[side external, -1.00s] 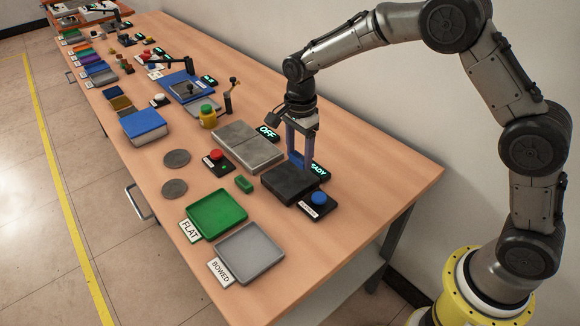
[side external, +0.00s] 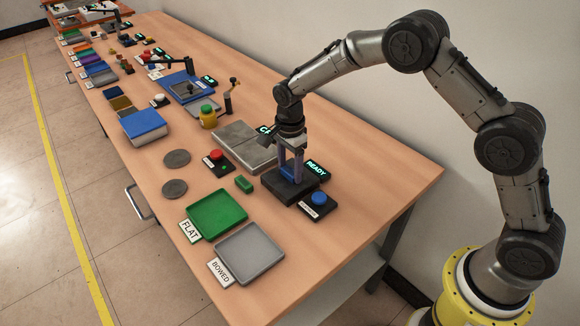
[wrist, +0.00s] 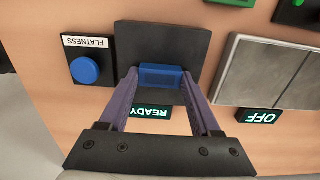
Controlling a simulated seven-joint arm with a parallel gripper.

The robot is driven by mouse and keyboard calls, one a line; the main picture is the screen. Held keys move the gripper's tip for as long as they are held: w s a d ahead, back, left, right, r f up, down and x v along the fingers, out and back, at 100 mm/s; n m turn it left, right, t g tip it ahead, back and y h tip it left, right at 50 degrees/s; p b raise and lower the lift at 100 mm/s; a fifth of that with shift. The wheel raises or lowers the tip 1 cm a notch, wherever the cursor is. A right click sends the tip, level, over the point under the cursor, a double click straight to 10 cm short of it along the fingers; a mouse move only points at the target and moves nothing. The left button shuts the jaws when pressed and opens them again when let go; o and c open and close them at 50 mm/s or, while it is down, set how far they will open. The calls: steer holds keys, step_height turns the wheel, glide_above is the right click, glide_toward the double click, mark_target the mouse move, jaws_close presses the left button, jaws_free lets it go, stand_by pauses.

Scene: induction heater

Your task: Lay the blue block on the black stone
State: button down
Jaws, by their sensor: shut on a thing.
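The blue block (wrist: 161,77) is between the two purple fingers of my gripper (side external: 289,172), which is shut on it. In the side view the block (side external: 286,174) is partly covered by a finger. It is over the top of the black stone (side external: 274,187), a dark square slab, and looks very close to its surface; I cannot tell whether they touch. In the wrist view the black stone (wrist: 150,40) extends beyond the block, and the block sits near the stone's edge closest to the READY display.
The READY display (side external: 316,169) and a blue button (side external: 319,198) on a box labelled FLATNESS stand beside the stone. Grey metal plates (side external: 240,141) lie behind it. A small green block (side external: 244,184), a green FLAT tray (side external: 218,208) and a grey BOWED tray (side external: 249,251) are nearby.

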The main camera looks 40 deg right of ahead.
mark_target(290, 171)
steer(key=shift+c, duration=0.5)
jaws_free()
steer(key=s+d+r+n+t, duration=0.1)
steer(key=s+r+n, duration=0.15)
steer(key=r, duration=0.65)
steer(key=s+d+r+n, duration=0.1)
steer(key=s+r, duration=0.2)
steer(key=r, duration=0.7)
steer(key=s+d+r+n+t, duration=0.25)
steer(key=s+r+n, duration=0.3)
steer(key=s, duration=0.45)
steer(key=s+d+f+n+t, duration=0.1)
steer(key=s+n, duration=0.3)
steer(key=s, duration=0.5)
steer(key=s+d+n+t, duration=0.1)
steer(key=s+n, duration=0.4)
steer(key=s, duration=0.4)
steer(key=shift+s+d+f, duration=0.2)
steer(key=shift+d+f, duration=0.15)
steer(key=shift+f, duration=0.05)
